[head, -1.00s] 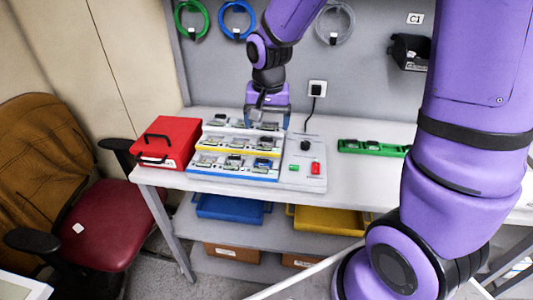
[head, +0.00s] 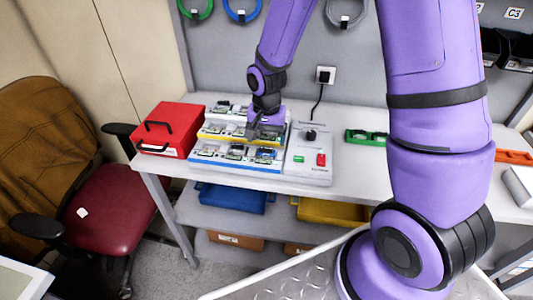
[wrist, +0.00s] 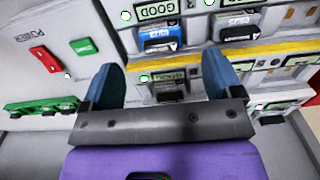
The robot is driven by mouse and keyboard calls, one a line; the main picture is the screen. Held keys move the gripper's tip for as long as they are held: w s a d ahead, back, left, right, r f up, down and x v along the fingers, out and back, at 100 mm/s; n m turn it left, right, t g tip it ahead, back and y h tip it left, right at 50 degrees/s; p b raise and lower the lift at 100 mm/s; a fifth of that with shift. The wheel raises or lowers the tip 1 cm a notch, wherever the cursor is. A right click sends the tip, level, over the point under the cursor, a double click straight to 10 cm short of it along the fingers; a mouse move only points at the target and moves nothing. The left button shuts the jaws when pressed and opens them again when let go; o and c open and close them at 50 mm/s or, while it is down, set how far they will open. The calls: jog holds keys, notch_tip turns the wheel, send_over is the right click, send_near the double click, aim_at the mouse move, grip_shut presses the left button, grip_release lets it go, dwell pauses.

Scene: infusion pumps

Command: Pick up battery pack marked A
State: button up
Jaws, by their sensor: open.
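A stepped charger rack (head: 204,164) stands on the bench, with several battery packs in rows of bays. In the wrist view a pack with a blue label (wrist: 160,44) sits in a bay beside a display reading GOOD; its mark looks like an A but is not certain. My gripper (head: 262,130) is over the right part of the rack. In the wrist view my gripper (wrist: 163,76) is open, with a darker pack (wrist: 169,91) showing between its fingers, apart from both. The other pack marks are too small to read.
A red box (head: 168,130) stands left of the rack. A grey control panel (head: 309,165) with a red switch and green button adjoins its right side. A green holder (head: 358,136) lies farther right. A red chair (head: 108,215) stands in front, left of the bench.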

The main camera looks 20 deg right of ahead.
aim_at(266, 149)
notch_tip(266, 149, down, 5)
jog(key=shift+s+a+r, duration=0.1)
dwell(0.3)
jog(key=c, duration=1.1)
jog(key=shift+r, duration=0.1)
